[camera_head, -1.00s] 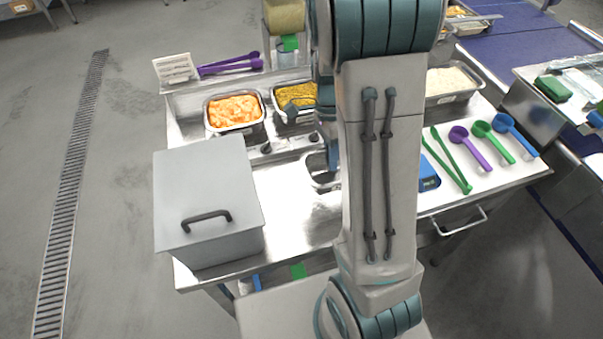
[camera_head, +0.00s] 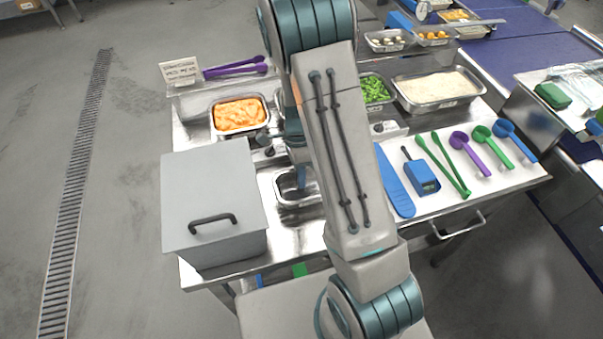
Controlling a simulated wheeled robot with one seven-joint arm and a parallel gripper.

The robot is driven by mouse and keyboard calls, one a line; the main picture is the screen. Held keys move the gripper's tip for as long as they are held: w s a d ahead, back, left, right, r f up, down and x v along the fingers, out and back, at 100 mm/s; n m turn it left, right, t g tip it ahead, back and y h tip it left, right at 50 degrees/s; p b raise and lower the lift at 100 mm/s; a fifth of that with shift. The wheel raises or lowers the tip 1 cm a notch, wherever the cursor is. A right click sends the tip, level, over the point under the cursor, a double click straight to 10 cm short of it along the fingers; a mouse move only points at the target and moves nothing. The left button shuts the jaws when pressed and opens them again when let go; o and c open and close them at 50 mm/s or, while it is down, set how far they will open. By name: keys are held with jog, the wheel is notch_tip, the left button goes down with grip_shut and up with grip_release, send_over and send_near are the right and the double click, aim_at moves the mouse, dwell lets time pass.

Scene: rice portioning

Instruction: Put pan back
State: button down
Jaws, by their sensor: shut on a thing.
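A small empty metal pan (camera_head: 286,203) is over the bare steel counter, right of the grey lidded box. Its right part is hidden behind my arm. My gripper (camera_head: 300,181) is at the pan's far side, pointing down, and is shut on the pan; the fingertips are only partly visible. I cannot tell whether the pan touches the counter. A pan of orange food (camera_head: 239,114) sits in the back row of the counter.
The grey box (camera_head: 212,190) with a black handle stands at the left. A blue spatula (camera_head: 396,185), a blue device (camera_head: 422,178), green tongs (camera_head: 447,165) and scoops (camera_head: 471,151) lie at the right. Pans of green food (camera_head: 374,88) and white food (camera_head: 438,87) stand behind them.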

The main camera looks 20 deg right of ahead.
jog(key=shift+f, duration=0.2)
jog(key=c, duration=1.4)
grip_release()
jog(key=shift+r, duration=0.1)
jog(key=shift+c, duration=0.2)
jog(key=shift+r, duration=0.15)
jog(key=a+b+v, duration=0.1)
jog(key=b+v, duration=0.1)
jog(key=v, duration=1)
notch_tip(320, 180, up, 8)
jog(key=n+t, duration=0.3)
jog(key=n, duration=0.5)
send_over(305, 194)
jog(key=s+r+n+t, duration=0.3)
jog(key=s+n+t, duration=0.1)
jog(key=s+n, duration=0.6)
jog(key=shift+s+h, duration=0.3)
jog(key=shift+s, duration=0.15)
